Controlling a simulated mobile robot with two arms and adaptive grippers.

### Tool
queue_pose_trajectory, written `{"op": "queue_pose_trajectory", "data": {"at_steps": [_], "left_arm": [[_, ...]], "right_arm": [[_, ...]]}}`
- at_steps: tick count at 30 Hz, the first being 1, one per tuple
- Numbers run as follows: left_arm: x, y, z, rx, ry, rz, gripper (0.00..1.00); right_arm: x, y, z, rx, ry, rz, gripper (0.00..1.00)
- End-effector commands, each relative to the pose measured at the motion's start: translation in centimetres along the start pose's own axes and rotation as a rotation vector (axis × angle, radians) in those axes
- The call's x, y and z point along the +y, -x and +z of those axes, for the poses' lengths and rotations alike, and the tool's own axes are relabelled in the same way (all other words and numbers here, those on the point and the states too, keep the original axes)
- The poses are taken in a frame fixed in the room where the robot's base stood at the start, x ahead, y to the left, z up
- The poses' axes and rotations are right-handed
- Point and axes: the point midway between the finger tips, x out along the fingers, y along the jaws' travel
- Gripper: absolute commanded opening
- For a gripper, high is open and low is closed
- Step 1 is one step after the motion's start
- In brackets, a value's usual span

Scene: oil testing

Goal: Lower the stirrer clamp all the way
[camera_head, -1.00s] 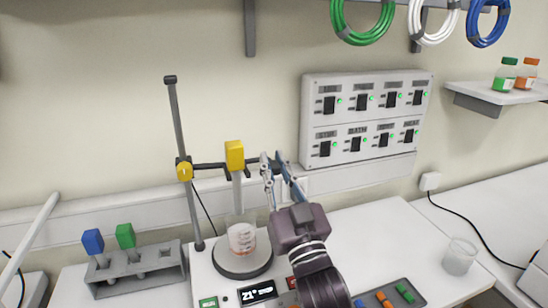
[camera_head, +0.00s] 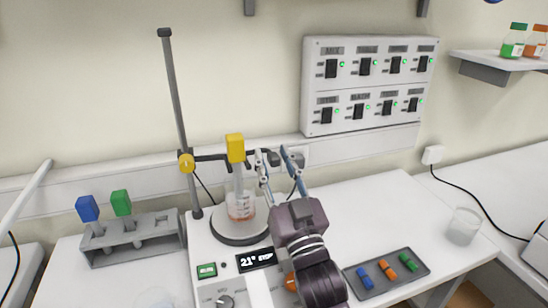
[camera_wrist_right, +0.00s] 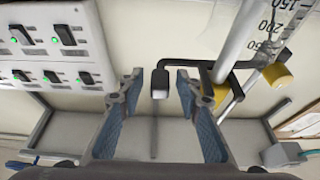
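The stirrer clamp (camera_head: 186,163) has a yellow knob on an upright grey rod, at a low height above the hotplate. Its black arm runs right to a yellow stirrer block (camera_head: 235,148), whose shaft reaches down into a beaker (camera_head: 240,206) with reddish contents. A black handle (camera_wrist_right: 160,80) sticks out beyond the block. My right gripper (camera_head: 276,155) is at this handle. In the right wrist view its fingers (camera_wrist_right: 160,76) are apart, with the handle end between them and gaps on both sides. My left gripper is not in view.
The beaker stands on the round hotplate top (camera_head: 243,237). A grey rack (camera_head: 135,248) with blue and green topped tools is at left. A dark tray (camera_head: 415,272) with coloured pieces and a glass beaker (camera_head: 463,226) are at right. A switch panel (camera_head: 368,85) is on the wall.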

Motion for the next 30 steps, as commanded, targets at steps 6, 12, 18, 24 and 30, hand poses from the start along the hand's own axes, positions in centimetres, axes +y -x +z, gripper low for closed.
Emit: {"op": "queue_pose_trajectory", "data": {"at_steps": [6,12,18,24,30], "left_arm": [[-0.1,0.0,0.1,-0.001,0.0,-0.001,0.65],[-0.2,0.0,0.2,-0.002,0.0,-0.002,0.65],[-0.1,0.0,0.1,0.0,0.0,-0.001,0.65],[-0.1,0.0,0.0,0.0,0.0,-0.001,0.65],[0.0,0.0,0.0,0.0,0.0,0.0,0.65]], "right_arm": [[0.0,-0.1,-0.2,0.005,0.0,0.0,0.33],[0.0,0.9,-0.2,0.004,-0.001,0.001,0.33],[0.1,4.2,-0.1,0.002,0.0,0.001,0.33],[0.0,7.9,-0.1,0.0,-0.001,0.001,0.33],[0.0,10.6,0.0,0.001,-0.001,0.001,0.33]]}}
